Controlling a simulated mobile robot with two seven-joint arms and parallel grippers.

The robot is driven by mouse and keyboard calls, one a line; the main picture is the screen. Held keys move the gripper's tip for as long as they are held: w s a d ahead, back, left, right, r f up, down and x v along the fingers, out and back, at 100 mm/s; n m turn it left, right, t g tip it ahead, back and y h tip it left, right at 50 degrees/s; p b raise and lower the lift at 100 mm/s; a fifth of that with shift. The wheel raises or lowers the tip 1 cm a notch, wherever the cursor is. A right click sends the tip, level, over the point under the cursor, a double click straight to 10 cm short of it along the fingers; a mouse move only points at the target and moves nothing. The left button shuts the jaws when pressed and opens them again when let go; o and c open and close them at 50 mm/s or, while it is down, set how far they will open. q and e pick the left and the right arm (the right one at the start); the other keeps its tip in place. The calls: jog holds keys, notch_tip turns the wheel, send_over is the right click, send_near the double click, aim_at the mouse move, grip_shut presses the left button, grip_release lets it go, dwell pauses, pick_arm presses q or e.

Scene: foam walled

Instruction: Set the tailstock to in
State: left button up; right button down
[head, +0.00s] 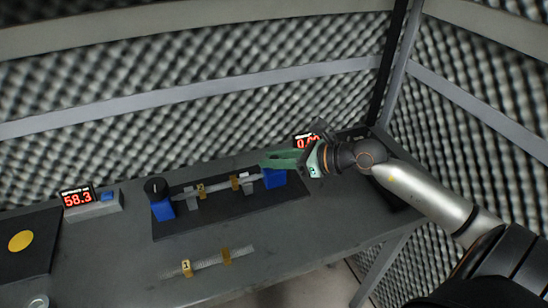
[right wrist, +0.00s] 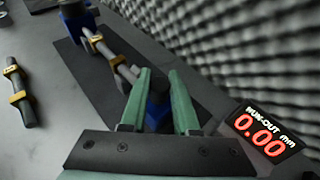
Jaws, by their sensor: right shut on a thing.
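The tailstock (head: 274,179) is the blue block at the right end of a dark fixture base (head: 225,215). In the right wrist view the blue tailstock (right wrist: 157,112) shows between my green fingers, partly covered by them. My right gripper (head: 267,161) reaches in from the right and is shut on the tailstock's upper part; its fingers also show in the right wrist view (right wrist: 160,76). A grey shaft (head: 218,186) with yellow collars lies along the fixture, its right end close to the tailstock. A blue block with a black knob (head: 158,194) stands at the left end. My left gripper is not in view.
A second shaft with yellow collars (head: 207,262) lies on the bench in front. A run-out display (right wrist: 263,131) reading 0.00 stands beside the gripper. Another display (head: 77,198) reads 58.3. A dark panel with a yellow disc (head: 21,241) is at left. Foam walls close off the back.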

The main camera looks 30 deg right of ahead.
jog(key=c, duration=0.7)
grip_release()
jog(key=shift+o, duration=0.2)
jog(key=shift+s+d, duration=0.15)
jog(key=shift+s+d+r, duration=0.15)
jog(key=shift+s+d, duration=0.15)
jog(key=shift+s, duration=0.2)
jog(key=v, duration=1.1)
jog(key=shift+r, duration=0.15)
